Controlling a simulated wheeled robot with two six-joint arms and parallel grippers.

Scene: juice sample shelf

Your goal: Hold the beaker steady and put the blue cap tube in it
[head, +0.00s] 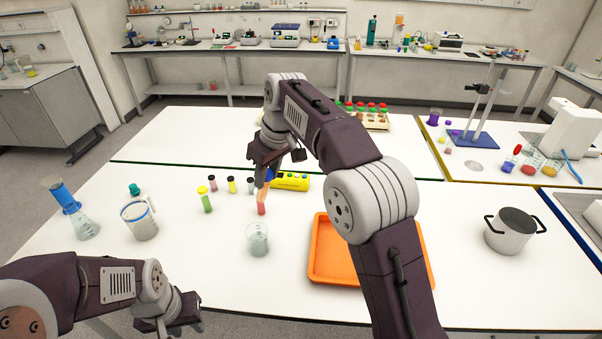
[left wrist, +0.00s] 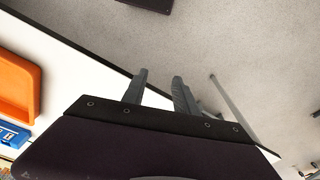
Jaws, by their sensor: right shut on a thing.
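The beaker (head: 258,244), a small clear glass, stands upright near the middle of the near table. My right gripper (head: 266,172) is above and behind it, shut on the blue cap tube (head: 261,207). The tube hangs nearly upright with reddish contents; its blue cap is partly hidden by the fingers. The tube's lower end is apart from the beaker's rim, slightly behind it in the picture. My left gripper (head: 184,317) is low at the table's front edge, away from the beaker. In the left wrist view its two fingers (left wrist: 159,92) are apart with nothing between them.
An orange tray (head: 325,272) lies right of the beaker, partly behind my right arm. Several capped tubes (head: 206,200), a jug (head: 140,224) and a flask (head: 85,227) stand left. A pot (head: 511,232) stands far right.

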